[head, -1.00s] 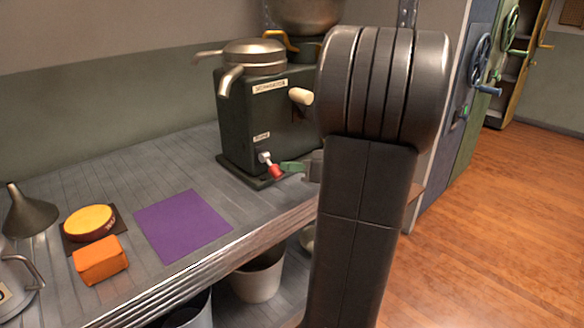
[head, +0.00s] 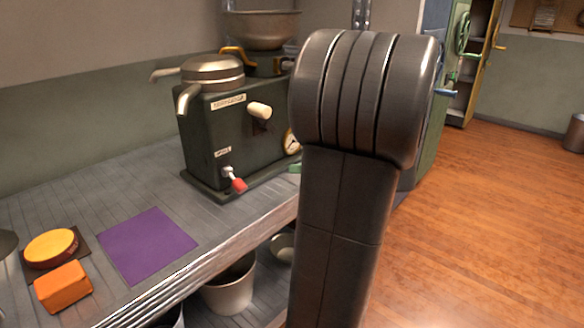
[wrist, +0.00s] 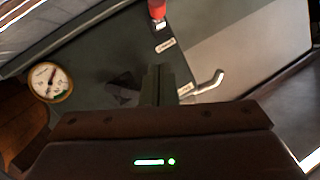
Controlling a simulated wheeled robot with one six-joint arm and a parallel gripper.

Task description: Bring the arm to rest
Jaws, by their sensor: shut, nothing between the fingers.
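My arm stands upright in the head view and hides most of my gripper. A small green part of my gripper (head: 294,168) shows at the arm's left edge, right of the red-tipped lever (head: 238,184) and apart from it. In the wrist view my gripper (wrist: 158,72) is shut and empty, with its fingers together in front of the dark green machine. The red lever tip also shows at the top of the wrist view (wrist: 157,10), beyond the fingers.
The dark green machine (head: 215,132) stands on the grey counter with a round gauge (head: 291,142) on its side. A purple mat (head: 147,245), an orange block (head: 63,287) and a yellow-topped round thing (head: 50,246) lie left. A bucket (head: 229,288) stands below.

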